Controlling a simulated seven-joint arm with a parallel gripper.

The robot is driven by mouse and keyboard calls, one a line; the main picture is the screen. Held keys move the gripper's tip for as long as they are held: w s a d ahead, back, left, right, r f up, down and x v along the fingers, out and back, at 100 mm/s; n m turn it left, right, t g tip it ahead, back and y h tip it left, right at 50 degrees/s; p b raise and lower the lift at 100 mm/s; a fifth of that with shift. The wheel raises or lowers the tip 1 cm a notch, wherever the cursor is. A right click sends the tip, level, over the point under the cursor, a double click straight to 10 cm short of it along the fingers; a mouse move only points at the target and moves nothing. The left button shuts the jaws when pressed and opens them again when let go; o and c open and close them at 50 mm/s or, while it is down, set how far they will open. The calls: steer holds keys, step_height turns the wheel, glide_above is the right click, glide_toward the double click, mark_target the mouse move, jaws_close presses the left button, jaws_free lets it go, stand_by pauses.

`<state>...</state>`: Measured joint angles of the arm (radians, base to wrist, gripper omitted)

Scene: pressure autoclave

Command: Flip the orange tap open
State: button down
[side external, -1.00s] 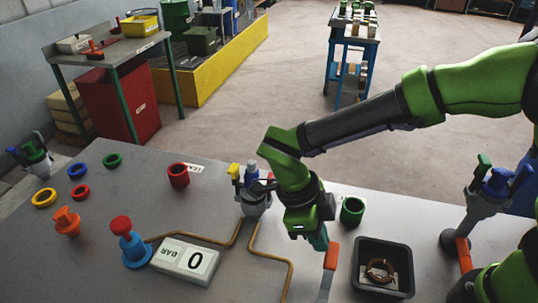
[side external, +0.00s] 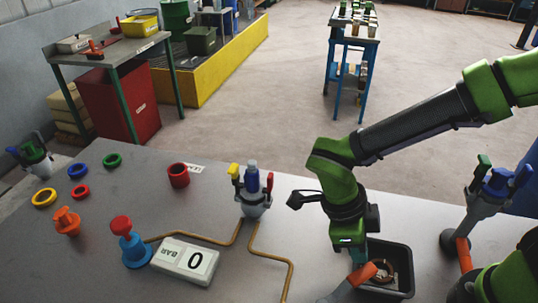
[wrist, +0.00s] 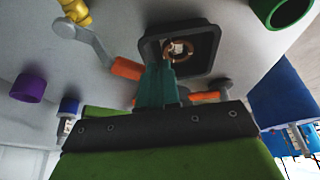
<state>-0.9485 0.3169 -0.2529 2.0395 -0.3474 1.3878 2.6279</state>
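The orange-handled tap (side external: 362,273) is a grey lever with an orange grip at the front edge of the side view. Its lever slants up and right toward the black tray. In the wrist view the orange grip (wrist: 126,68) joins a grey arm that runs to a yellow pivot (wrist: 75,12). My gripper (wrist: 158,72) has teal fingers that look shut together, with nothing between them. The fingers are right beside the end of the orange grip; I cannot tell whether they touch. In the side view the fingertips are largely hidden behind the grip.
The black tray (side external: 404,282) holding a brown ring is close to my gripper. Another orange-gripped piece (side external: 463,252) stands to the right. An orange fitting (side external: 66,221) stands at the left.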

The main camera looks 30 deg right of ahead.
steer(key=s, duration=0.4)
steer(key=shift+d, duration=0.35)
steer(key=shift+s+a+m+g+y, duration=0.15)
steer(key=shift+s+a+m+y, duration=0.1)
steer(key=shift+s+m, duration=0.45)
steer(key=shift+s+a+m+g+y, duration=0.15)
steer(key=shift+s+m+y, duration=0.1)
steer(key=shift+s+m, duration=0.45)
steer(key=shift+w, duration=0.1)
step_height(320, 180, up, 9)
glide_above(373, 271)
steer(key=w+d, duration=0.4)
steer(key=shift+s+r, duration=0.15)
steer(key=shift+s, duration=0.05)
